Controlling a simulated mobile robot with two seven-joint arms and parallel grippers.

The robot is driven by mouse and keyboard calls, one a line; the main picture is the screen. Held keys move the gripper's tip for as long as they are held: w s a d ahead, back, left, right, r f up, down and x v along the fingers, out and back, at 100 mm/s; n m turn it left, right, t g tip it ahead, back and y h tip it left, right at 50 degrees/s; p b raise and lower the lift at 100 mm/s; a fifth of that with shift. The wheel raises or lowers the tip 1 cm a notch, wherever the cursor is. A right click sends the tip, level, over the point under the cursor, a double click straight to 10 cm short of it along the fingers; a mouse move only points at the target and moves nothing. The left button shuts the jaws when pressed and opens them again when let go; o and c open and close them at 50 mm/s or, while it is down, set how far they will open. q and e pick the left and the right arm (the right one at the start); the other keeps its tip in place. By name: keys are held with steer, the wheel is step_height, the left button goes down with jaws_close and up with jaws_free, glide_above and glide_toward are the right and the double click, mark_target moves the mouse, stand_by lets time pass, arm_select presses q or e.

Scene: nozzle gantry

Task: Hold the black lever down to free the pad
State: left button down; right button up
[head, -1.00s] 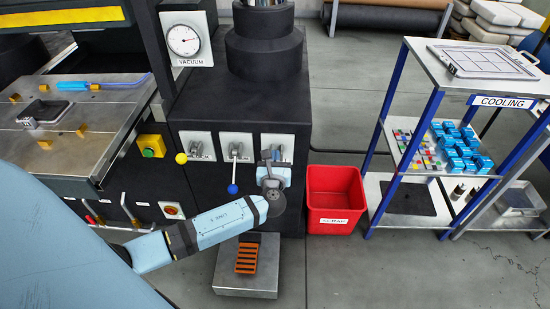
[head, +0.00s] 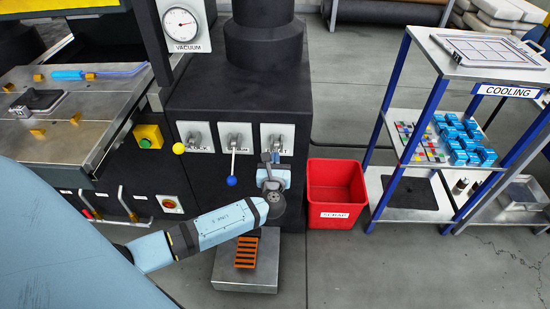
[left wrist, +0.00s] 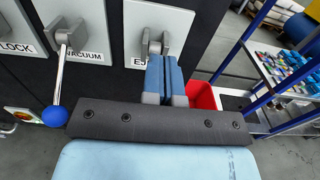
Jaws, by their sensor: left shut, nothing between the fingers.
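The third lever plate (head: 287,130), at the right end of the row, has a grey lever mount (head: 275,143) and a partly covered label starting "EJ" in the left wrist view (left wrist: 135,50). My left gripper (head: 272,158) is in front of it, its fingers shut and empty. In the left wrist view the blue-grey fingers (left wrist: 164,62) stand together just below the mount. The black lever's handle is hidden behind them; I cannot tell whether they touch it. A dark pad-like piece (head: 35,101) lies on the metal bed at left; I cannot tell whether it is the pad. My right gripper is out of view.
To the left are the vacuum lever with a blue knob (head: 231,181) and the lock lever with a yellow knob (head: 178,148). An orange slotted piece (head: 246,252) lies on a low metal block (head: 262,280). A red bin (head: 336,194) and a cooling rack (head: 429,101) stand right.

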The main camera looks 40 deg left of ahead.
arm_select(q)
steer(key=shift+f+b, duration=0.45)
steer(key=shift+f, duration=0.35)
steer(key=shift+s+f+b, duration=0.15)
steer(key=shift+f+b, duration=0.95)
steer(key=shift+f, duration=0.6)
step_height(320, 180, down, 2)
steer(key=shift+d+b, duration=0.1)
steer(key=shift+b, duration=0.6)
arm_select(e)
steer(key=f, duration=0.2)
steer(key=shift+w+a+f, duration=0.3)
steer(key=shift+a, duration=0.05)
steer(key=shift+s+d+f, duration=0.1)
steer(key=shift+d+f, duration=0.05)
arm_select(q)
steer(key=shift+s, duration=0.1)
steer(key=p+v, duration=0.3)
steer(key=v, duration=0.7)
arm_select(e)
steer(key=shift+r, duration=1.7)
